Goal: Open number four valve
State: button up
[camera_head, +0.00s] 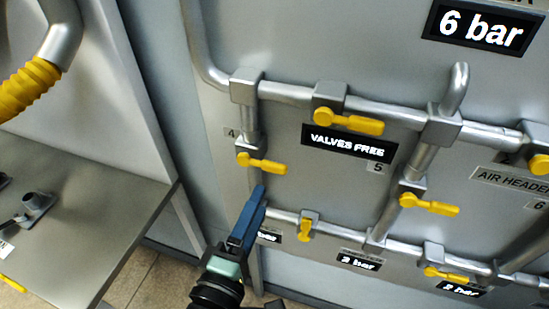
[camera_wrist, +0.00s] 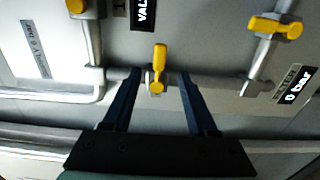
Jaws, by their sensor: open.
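The number four valve has a yellow lever (camera_head: 262,163) on a short vertical pipe at the left of the panel. A small "4" label (camera_head: 230,132) sits beside that pipe. The lever lies across the pipe, pointing right and slightly down. My gripper (camera_head: 256,197) is below the valve with its blue fingers pointing up towards it. In the wrist view the yellow lever (camera_wrist: 158,68) appears between the tips of my open gripper (camera_wrist: 160,76), crosswise to its pipe. Whether the fingers reach around it or stop short, I cannot tell.
Valve five's yellow lever (camera_head: 350,122) is to the upper right, above the "VALVES FREE" display (camera_head: 348,141). A lower valve lever (camera_head: 305,230) points down right of my gripper. My gripper partly hides a pressure display (camera_head: 270,236). A metal bench (camera_head: 95,215) stands at the left.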

aim_at(273, 170)
jog(key=p+x, duration=0.2)
jog(key=x, duration=0.8)
grip_shut()
jog(key=shift+f, duration=0.1)
dwell(1.1)
